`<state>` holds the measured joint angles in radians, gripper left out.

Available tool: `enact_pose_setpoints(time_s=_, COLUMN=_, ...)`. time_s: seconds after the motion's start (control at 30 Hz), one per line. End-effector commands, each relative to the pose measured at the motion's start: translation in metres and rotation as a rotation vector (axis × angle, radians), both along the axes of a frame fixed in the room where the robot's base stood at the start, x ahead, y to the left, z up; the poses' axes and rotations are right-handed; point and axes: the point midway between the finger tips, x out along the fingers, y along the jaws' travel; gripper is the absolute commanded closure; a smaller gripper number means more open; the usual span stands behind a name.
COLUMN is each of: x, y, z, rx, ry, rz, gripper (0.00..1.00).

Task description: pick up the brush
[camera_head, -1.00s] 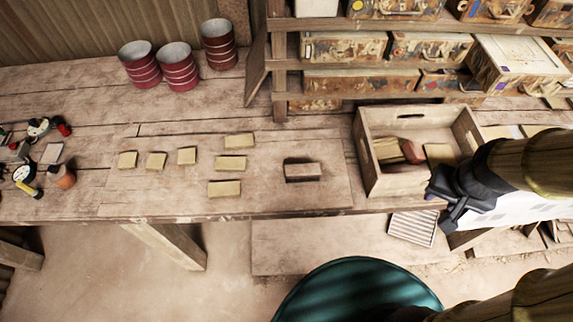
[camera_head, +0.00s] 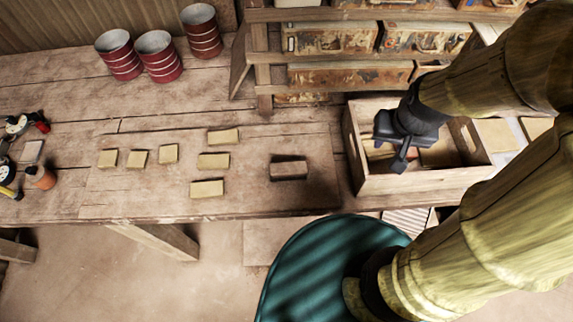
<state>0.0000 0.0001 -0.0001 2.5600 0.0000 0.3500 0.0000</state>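A greyish-brown block with dark edges (camera_head: 289,169) lies on the work board, right of several yellowish tiles (camera_head: 213,161). It may be the brush, but I cannot make out bristles. My gripper (camera_head: 399,163) is above the left part of the open wooden crate (camera_head: 420,181), well to the right of that block. The gripper's fingers are small and dark, and I cannot tell whether they are open or shut. The gripper and arm hide much of the crate's contents.
Three red cups (camera_head: 160,57) stand at the back left. Small tools and an orange-brown jar (camera_head: 41,177) lie at the left edge. Shelves with drawers (camera_head: 345,75) rise behind the crate. A teal round object (camera_head: 318,262) is in front of the bench.

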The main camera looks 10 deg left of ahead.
Motion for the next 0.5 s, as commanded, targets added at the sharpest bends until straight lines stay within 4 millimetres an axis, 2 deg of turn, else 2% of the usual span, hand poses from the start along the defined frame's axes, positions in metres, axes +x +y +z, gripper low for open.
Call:
enact_pose_setpoints(time_s=0.1, x=0.000, y=0.000, z=0.000, rx=0.000, ry=0.000, rz=0.000, gripper=0.64)
enact_pose_setpoints(time_s=0.27, x=0.003, y=0.007, z=-0.001, rx=-0.011, ry=0.017, rz=0.050, gripper=0.33)
enact_pose_setpoints(time_s=0.37, x=0.010, y=0.027, z=-0.006, rx=-0.041, ry=0.063, rz=0.188, gripper=0.33)
enact_pose_setpoints(time_s=0.5, x=0.020, y=0.077, z=-0.019, rx=-0.127, ry=0.176, rz=0.529, gripper=0.33)
